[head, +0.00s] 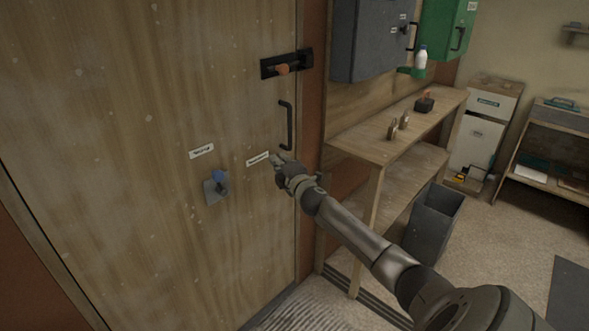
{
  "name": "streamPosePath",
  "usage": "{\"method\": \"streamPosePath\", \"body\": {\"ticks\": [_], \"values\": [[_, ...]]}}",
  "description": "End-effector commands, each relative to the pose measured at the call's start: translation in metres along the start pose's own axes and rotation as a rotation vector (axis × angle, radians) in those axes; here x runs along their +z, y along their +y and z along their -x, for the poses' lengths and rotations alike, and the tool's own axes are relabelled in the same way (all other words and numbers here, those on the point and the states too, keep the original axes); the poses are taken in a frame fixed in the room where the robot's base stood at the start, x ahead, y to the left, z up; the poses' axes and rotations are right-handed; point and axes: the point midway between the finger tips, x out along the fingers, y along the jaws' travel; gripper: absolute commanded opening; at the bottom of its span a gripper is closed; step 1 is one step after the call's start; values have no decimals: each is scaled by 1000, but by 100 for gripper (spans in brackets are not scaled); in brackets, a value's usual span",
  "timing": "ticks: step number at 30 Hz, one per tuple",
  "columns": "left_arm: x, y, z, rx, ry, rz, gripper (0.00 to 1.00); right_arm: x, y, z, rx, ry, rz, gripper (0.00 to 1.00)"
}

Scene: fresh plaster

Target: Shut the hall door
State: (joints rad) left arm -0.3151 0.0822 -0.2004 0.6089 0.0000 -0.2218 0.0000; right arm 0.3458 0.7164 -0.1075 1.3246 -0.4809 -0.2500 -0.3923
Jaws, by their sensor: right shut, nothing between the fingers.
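The wooden hall door (130,130) fills the left of the head view. Its right edge lies along the reddish-brown frame (312,110); I cannot tell whether a small gap is left there. A black pull handle (288,125) is upright near that edge. My right gripper (275,158) is shut and empty, just below the handle beside a small white label; contact with the door is unclear. My left gripper is out of view.
A wooden bench (358,143) with small items stands right of the frame, under a grey cabinet (370,40) and a green box (448,30). A dark bin (433,225) is below. A ribbed mat (310,312) lies at the door's foot. Open floor is at right.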

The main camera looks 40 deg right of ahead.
Motion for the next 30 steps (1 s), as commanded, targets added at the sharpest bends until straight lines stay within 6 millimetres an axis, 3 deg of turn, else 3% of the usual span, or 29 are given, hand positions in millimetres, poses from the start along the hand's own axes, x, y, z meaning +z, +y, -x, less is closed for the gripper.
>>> {"method": "streamPosePath", "body": {"ticks": [3,7,15,25,28,30], "values": [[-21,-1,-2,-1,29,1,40,6,-1,16,-1,1,4,0],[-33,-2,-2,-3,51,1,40,12,-1,32,-2,1,2,0],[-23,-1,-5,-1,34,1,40,20,-1,52,-1,1,2,0],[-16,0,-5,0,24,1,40,22,0,56,-1,0,1,0],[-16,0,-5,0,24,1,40,23,-14,57,-22,-4,-14,0],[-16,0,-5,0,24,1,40,24,-39,60,-63,-13,-44,0]]}}
